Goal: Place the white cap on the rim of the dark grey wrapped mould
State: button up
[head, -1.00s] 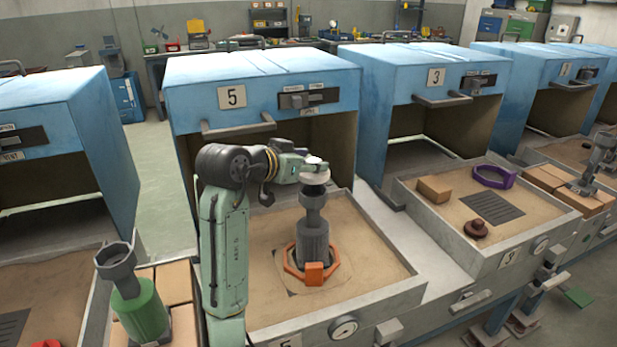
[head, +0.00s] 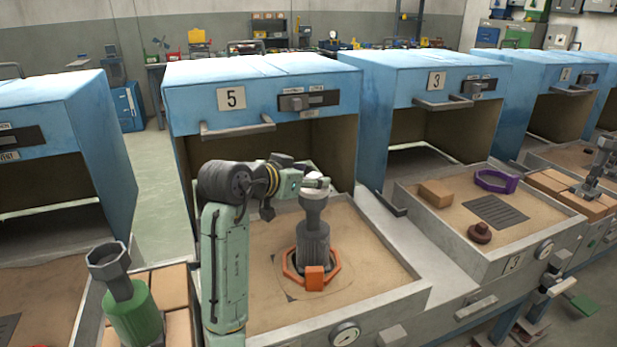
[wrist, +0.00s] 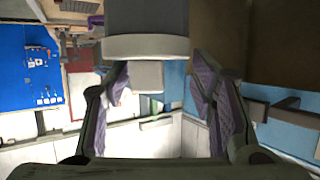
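The dark grey wrapped mould (head: 313,240) stands upright on the sandy tray in front of oven 5, inside an orange ring (head: 315,279). The white cap (wrist: 147,47) sits against the mould's rim, and looks level in the wrist view. In the head view the cap (head: 313,191) is small and partly hidden by my gripper (head: 314,181). In the wrist view my gripper (wrist: 160,80) has its purple-padded fingers apart, either side of the cap's pale knob (wrist: 148,77). A clear gap shows on the knob's right; the left finger is close to it.
Blue oven 5 (head: 262,85) stands open behind the mould. Its tray has free sand around the ring. A green-wrapped mould (head: 134,315) stands at the front left. The oven 3 tray holds a purple ring (head: 495,181), a brick (head: 436,193) and a brown piece (head: 480,233).

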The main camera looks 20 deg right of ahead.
jog(key=shift+o, duration=0.8)
jog(key=shift+r, duration=0.1)
